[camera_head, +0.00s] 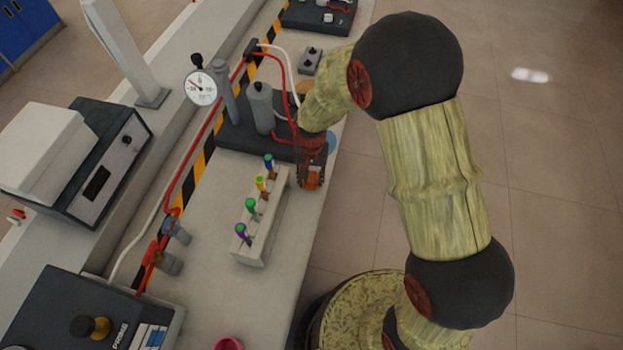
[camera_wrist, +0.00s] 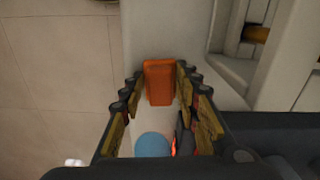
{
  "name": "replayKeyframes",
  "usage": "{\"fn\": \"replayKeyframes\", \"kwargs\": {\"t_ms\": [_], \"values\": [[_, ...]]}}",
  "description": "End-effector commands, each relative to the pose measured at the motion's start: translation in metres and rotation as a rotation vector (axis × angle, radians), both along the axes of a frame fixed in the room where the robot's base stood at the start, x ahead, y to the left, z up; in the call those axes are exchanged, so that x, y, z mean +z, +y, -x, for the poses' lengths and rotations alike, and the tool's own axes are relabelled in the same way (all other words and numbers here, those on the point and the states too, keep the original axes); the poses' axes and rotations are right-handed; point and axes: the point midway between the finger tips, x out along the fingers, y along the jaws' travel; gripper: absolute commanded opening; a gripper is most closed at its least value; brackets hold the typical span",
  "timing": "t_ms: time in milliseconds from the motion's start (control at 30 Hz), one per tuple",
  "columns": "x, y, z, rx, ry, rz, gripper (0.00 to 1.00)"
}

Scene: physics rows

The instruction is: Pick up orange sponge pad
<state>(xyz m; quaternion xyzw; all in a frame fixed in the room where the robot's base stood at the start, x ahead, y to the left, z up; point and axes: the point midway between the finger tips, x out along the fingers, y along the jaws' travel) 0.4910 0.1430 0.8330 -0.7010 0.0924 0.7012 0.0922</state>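The orange sponge pad (camera_head: 313,178) is near the bench's right edge, just right of the rack of tubes. In the wrist view the pad (camera_wrist: 159,84) appears as an upright orange rectangle between the far ends of my two fingers. My gripper (camera_wrist: 160,78) is open, with one finger on each side of the pad. The right finger looks very close to the pad, and a narrow gap shows on the left; contact cannot be told. In the head view my gripper (camera_head: 312,165) points down over the pad and partly hides it.
A pale rack (camera_head: 262,220) with several coloured tubes stands just left of my gripper. A dark base with grey cylinders (camera_head: 262,108) and red hoses is behind it. A blue disc (camera_wrist: 152,145) lies close by. The bench edge drops to the tiled floor on the right.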

Motion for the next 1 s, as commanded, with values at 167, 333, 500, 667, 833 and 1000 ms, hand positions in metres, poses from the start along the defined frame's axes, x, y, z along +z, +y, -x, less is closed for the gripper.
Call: {"fn": "replayKeyframes", "kwargs": {"t_ms": [167, 333, 500, 667, 833, 1000], "values": [[0.000, 0.000, 0.000, 0.000, 0.000, 0.000, 0.20], [0.000, 0.000, 0.000, 0.000, 0.000, 0.000, 0.12], [0.000, 0.000, 0.000, 0.000, 0.000, 0.000, 0.12], [0.006, 0.000, 0.000, 0.000, -0.001, -0.001, 0.12], [0.025, 0.000, -0.001, 0.000, -0.002, 0.000, 0.12], [0.055, 0.000, 0.017, 0.000, -0.003, -0.001, 0.12]]}}
